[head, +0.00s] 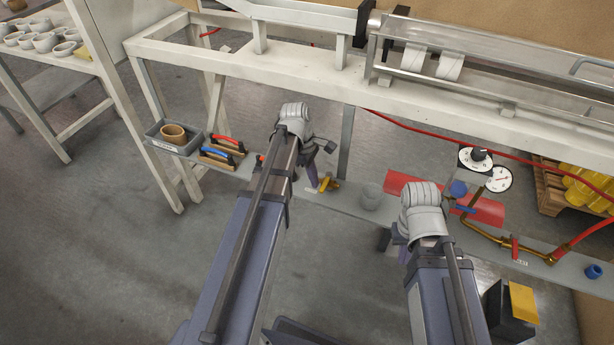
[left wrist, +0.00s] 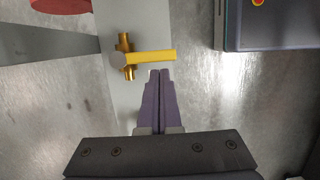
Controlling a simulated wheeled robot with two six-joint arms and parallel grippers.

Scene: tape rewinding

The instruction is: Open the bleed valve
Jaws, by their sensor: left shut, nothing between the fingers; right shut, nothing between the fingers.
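A small brass valve with a yellow lever (head: 328,185) sits on the grey lower shelf. In the left wrist view its brass body (left wrist: 125,58) stands upright in the picture and the yellow lever (left wrist: 152,57) points right, across it. My left gripper (left wrist: 160,72) is shut and empty, its tips just below the lever in that view; I cannot tell whether they touch. In the head view my left gripper's purple fingers (head: 312,172) are left of this valve. A second valve with a red lever (head: 515,248) is on the brass pipe at the right.
A red cylinder (head: 485,210) lies behind my right arm. A grey bin (head: 172,137) and red- and blue-handled tools (head: 222,150) are on the shelf's left. The white frame (head: 290,68) runs above.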

